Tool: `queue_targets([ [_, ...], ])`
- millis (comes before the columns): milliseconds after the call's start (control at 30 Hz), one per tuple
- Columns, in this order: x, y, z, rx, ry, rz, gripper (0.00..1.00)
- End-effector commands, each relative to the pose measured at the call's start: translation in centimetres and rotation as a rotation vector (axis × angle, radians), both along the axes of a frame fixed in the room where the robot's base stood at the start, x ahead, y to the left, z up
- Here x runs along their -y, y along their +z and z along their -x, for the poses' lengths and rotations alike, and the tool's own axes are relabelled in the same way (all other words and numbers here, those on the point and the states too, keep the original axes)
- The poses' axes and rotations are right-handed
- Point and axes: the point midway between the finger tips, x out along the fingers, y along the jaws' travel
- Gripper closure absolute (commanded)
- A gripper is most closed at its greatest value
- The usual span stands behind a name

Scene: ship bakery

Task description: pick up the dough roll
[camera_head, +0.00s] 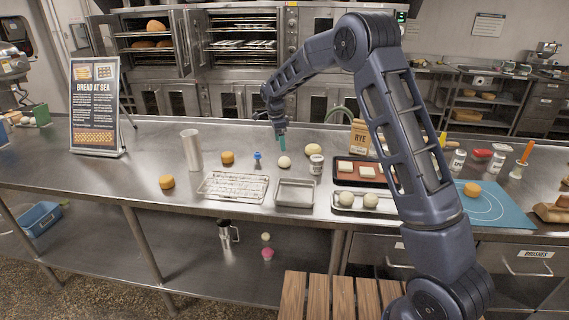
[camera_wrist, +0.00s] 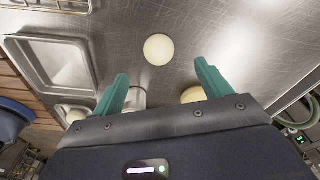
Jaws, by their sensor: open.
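A pale round dough roll (camera_head: 284,162) sits on the steel counter (camera_head: 240,140). In the wrist view it (camera_wrist: 158,49) lies just beyond and between the fingertips. My gripper (camera_head: 282,141) hangs above the counter over this roll. In the wrist view its two teal fingers (camera_wrist: 163,71) are apart with nothing between them. A second pale round piece (camera_head: 313,150) lies to the right and farther back, partly hidden by a finger in the wrist view (camera_wrist: 192,95). Two more dough balls (camera_head: 346,199) (camera_head: 371,200) sit on a metal tray at the front.
A wire rack (camera_head: 234,186) and a shallow empty metal pan (camera_head: 295,193) lie in front of the roll. A small jar (camera_head: 316,164) stands right of it, a blue item (camera_head: 258,157) left.

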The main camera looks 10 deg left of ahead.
Motion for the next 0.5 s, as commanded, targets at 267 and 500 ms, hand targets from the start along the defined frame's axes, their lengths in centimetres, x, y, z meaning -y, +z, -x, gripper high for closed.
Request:
queue_targets([
  [267,0.5,-3.8,-0.1,-0.002,0.001,0.001,0.23],
  [500,0.9,-5.2,-0.2,-0.002,0.001,0.002,0.23],
])
